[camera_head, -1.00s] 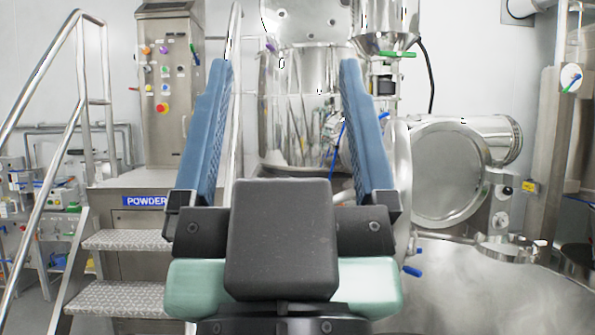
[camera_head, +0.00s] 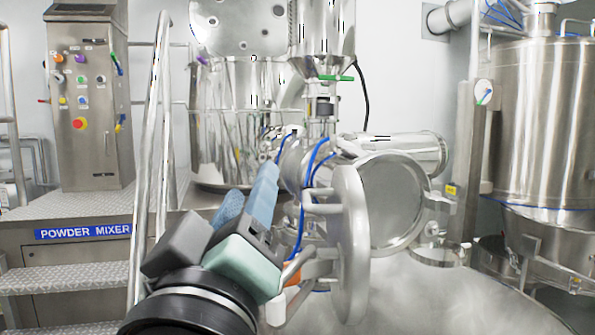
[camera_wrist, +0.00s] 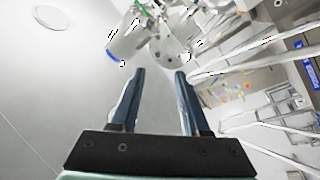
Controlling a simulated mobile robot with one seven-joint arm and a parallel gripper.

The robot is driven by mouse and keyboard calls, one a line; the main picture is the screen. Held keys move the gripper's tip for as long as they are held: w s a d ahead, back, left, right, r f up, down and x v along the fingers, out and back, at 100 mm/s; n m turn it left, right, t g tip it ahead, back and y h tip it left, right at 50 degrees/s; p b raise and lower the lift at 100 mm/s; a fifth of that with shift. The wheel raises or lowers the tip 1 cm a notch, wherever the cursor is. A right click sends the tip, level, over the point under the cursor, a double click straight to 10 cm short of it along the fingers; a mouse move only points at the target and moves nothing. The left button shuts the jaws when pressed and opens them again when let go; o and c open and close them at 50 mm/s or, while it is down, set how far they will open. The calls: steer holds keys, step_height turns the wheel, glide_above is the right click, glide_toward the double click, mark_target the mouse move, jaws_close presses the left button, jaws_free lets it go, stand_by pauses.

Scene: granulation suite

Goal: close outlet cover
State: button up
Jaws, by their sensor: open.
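The outlet cover (camera_head: 352,245) is a round steel disc on a hinge. In the head view it is seen nearly edge-on and stands swung open in front of the outlet. The outlet (camera_head: 392,205) is a wide horizontal steel cylinder just behind and right of it, and its round mouth shows. My gripper (camera_head: 250,184) has blue fingers and points up and right, to the left of the cover and apart from it in the picture. In the wrist view my gripper (camera_wrist: 160,75) is open with nothing between the fingers. I cannot make out the cover there.
Blue hoses (camera_head: 306,190) and steel brackets crowd the cover's hinge side. A stepped platform with a handrail (camera_head: 152,150) and a control panel (camera_head: 88,100) stand at left. A large steel tank (camera_head: 545,120) stands at right. The floor at lower right looks clear.

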mark_target(307, 196)
steer(key=w+d+f+n+g+h+p, duration=0.1)
steer(key=w+d+g+p, duration=0.1)
steer(key=w, duration=0.2)
steer(key=w+d+f+n+g+h+p, duration=0.1)
steer(key=w+d+h+p, duration=0.1)
steer(key=w+p, duration=0.1)
steer(key=w+d+f+n+g+h+p, duration=0.2)
steer(key=w+p, duration=0.1)
steer(key=w, duration=0.2)
steer(key=shift+w+g, duration=0.3)
jaws_close()
stand_by(1.4)
